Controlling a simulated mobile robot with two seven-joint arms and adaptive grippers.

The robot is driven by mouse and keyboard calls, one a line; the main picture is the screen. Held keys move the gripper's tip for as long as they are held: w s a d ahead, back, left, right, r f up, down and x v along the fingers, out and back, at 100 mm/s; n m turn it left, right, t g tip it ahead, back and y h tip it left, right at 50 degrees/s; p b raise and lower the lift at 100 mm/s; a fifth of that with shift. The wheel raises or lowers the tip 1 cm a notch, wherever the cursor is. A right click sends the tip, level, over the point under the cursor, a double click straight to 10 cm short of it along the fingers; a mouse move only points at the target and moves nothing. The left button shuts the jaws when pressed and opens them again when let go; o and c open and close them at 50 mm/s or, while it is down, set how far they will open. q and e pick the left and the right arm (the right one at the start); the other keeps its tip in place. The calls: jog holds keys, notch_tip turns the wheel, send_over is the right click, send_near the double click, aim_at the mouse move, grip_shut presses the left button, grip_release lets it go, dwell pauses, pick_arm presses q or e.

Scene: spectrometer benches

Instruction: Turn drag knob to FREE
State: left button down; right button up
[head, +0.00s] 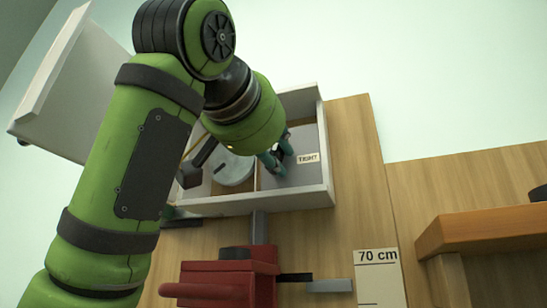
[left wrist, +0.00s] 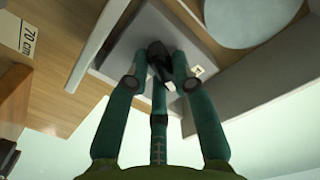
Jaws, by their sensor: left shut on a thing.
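The black drag knob (left wrist: 157,60) sits on a grey panel inside a white open box. My left gripper (head: 276,157) reaches in from above, and its teal fingers are closed around the knob. In the left wrist view the fingers (left wrist: 158,78) touch or nearly touch both sides of the knob. A small label reading TIGHT (head: 308,159) is beside the knob, and part of it shows in the left wrist view (left wrist: 196,73). No FREE label can be made out. The knob's exact turn is hard to tell behind the fingers. My right gripper is out of view.
The white box wall (head: 325,150) surrounds the knob and a round silver disc (head: 234,170). A raised white lid (head: 65,85) is at left. A red device (head: 230,280) stands in front, near a 70 cm marker (head: 377,275). A wooden stand (head: 490,232) is at right.

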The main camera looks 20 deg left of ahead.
pick_arm(q)
jog(key=shift+r+n+b, duration=0.2)
jog(key=shift+n+b, duration=0.1)
jog(key=shift+n, duration=1.8)
jog(key=c, duration=1)
grip_release()
jog(key=shift+c, duration=0.2)
jog(key=shift+w, duration=0.15)
jog(key=shift+f, duration=0.1)
jog(key=s, duration=1.2)
jog(key=shift+a, duration=0.35)
jog(key=shift+d, duration=0.15)
